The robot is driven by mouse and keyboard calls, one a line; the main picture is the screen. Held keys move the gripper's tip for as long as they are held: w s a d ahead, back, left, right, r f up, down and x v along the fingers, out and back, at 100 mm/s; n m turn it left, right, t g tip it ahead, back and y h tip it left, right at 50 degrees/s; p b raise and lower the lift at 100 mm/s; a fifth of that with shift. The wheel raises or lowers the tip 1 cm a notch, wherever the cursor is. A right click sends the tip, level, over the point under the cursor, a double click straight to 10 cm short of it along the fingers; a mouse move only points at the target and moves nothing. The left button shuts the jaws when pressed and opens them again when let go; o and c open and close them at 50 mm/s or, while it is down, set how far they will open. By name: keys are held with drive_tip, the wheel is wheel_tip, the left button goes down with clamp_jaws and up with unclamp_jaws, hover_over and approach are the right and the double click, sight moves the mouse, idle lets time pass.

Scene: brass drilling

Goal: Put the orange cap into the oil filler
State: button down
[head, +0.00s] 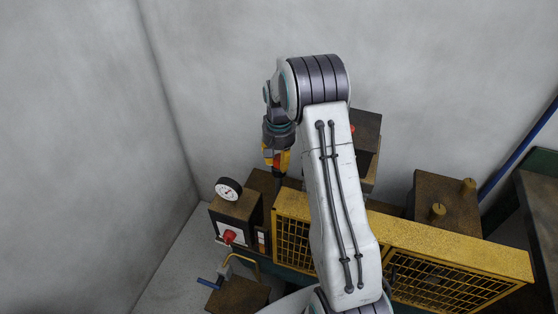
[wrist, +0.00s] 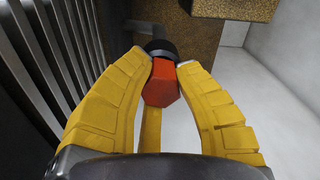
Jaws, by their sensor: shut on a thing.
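The orange cap (wrist: 161,84) shows in the wrist view as an orange-red, faceted piece between the yellow fingertips. My gripper (wrist: 163,68) is shut on it. Just beyond the cap is a round black collar (wrist: 160,47); I cannot tell whether it is the oil filler's mouth or part of the cap, or whether the cap touches it. In the head view my gripper (head: 277,158) points down above a dark upright stub (head: 278,182) behind the yellow guard. The cap is too small there to make out clearly.
A yellow mesh guard (head: 440,250) runs along the machine's front. A box with a dial gauge (head: 228,189) and a red button (head: 229,236) stand left of my gripper. A brown block with brass knobs (head: 445,200) is at right. In the wrist view dark slats (wrist: 45,60) are close on the left.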

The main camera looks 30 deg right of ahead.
drive_tip(key=shift+c, duration=1.7)
unclamp_jaws()
drive_tip(key=shift+r, duration=0.15)
drive_tip(key=shift+r+p, duration=2.35)
drive_tip(key=shift+r, duration=0.95)
drive_tip(key=shift+r, duration=0.1)
